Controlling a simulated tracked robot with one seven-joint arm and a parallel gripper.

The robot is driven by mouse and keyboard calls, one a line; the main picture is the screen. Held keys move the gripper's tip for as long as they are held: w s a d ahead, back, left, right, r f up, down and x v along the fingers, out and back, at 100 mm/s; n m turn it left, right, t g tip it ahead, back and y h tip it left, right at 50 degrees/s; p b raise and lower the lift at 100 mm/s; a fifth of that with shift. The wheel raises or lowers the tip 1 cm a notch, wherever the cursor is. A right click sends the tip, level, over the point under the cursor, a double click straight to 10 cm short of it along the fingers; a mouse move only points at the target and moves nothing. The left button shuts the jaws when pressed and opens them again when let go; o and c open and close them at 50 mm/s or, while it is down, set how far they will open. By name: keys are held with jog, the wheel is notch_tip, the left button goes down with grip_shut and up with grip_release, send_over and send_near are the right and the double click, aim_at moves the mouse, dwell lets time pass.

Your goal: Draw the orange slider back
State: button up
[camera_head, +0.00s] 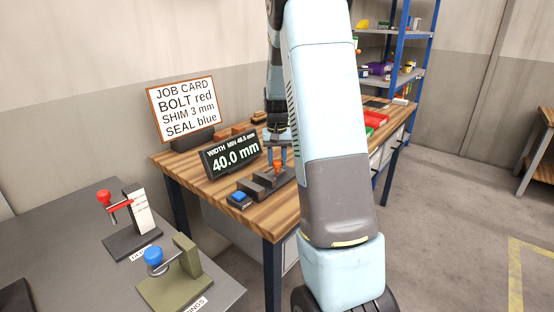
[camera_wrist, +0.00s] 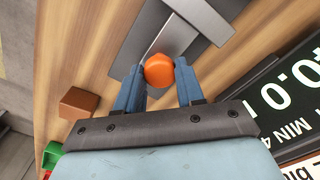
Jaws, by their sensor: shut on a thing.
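The orange slider knob (camera_wrist: 159,70) sits on a dark grey slide fixture (camera_wrist: 200,28) on the wooden bench. In the wrist view my gripper (camera_wrist: 157,76) has one blue-grey finger on each side of the knob, shut on it. In the head view the orange slider (camera_head: 278,168) shows small above the fixture (camera_head: 266,185), with my gripper (camera_head: 277,148) over it. A black display (camera_head: 233,156) left of the fixture reads "40.0 mm" and carries a small line that looks like "WIDTH MIN 48.5 mm". My arm hides the bench right of the fixture.
A job card (camera_head: 184,108) stands behind the display. A grey table (camera_head: 70,245) at the left holds red-knobbed and blue-knobbed stands. A brown block (camera_wrist: 80,103) lies near my gripper in the wrist view.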

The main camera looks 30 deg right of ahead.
grip_shut()
jog(key=shift+w+d, duration=0.3)
jog(key=shift+d, duration=0.4)
jog(key=shift+w+d, duration=0.25)
jog(key=shift+d, duration=0.4)
jog(key=o, duration=1.1)
grip_release()
notch_tip(320, 180, up, 14)
jog(key=shift+f, duration=0.15)
